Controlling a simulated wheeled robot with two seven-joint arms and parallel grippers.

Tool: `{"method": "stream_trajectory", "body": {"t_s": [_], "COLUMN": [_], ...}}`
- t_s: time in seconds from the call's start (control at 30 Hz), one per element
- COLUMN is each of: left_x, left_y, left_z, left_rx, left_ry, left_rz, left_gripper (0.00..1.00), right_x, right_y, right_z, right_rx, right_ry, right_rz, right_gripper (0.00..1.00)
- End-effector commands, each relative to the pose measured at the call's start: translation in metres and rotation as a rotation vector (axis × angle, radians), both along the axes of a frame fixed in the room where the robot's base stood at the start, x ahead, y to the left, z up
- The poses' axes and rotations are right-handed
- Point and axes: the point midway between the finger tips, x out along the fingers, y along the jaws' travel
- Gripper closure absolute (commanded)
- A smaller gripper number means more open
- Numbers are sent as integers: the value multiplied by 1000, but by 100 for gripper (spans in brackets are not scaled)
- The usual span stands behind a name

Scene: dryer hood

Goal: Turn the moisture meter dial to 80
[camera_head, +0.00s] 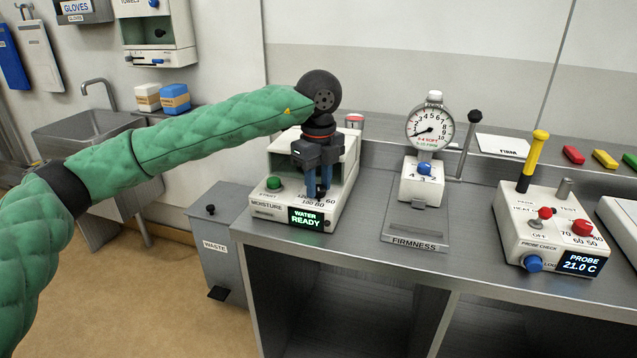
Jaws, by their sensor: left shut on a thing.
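The moisture meter (262,211) is a cream box on the left end of the steel bench. Its front display (306,219) reads "WATER READY". A green button (274,183) sits on its left side. My left gripper (318,193) points down over the right part of the meter's sloped panel, where dial numbers such as 60, 80 and 100 show around it. I cannot read the dial's pointer. My right gripper is not in view.
A firmness gauge (430,124) on a stand is right of the meter. A probe check box (550,230) with a yellow-handled probe (535,150) stands further right. A waste bin (220,235) and sink (85,128) are to the left. Bench between the meter and gauge is clear.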

Motion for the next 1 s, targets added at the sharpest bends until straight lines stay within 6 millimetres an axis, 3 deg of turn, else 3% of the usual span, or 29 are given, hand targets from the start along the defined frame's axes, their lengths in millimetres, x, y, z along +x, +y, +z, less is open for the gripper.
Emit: {"method": "stream_trajectory", "body": {"t_s": [0.17, 0.2, 0.3, 0.67, 1.0], "left_x": [1, 1, 1, 0, 1], "left_y": [0, 0, 0, 0, 0], "left_z": [2, 2, 1, 4, 43], "left_rx": [-2, -2, -1, 0, -1], "left_ry": [-3, -3, -2, -1, -4], "left_rz": [1, 1, 0, -1, 0], "left_gripper": [93, 62, 48, 48, 48], "right_x": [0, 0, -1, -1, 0], "right_y": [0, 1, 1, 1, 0], "right_z": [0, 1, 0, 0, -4], "right_rx": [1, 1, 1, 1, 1], "right_ry": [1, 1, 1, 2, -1], "right_rz": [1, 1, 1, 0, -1], "right_gripper": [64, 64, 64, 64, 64]}}
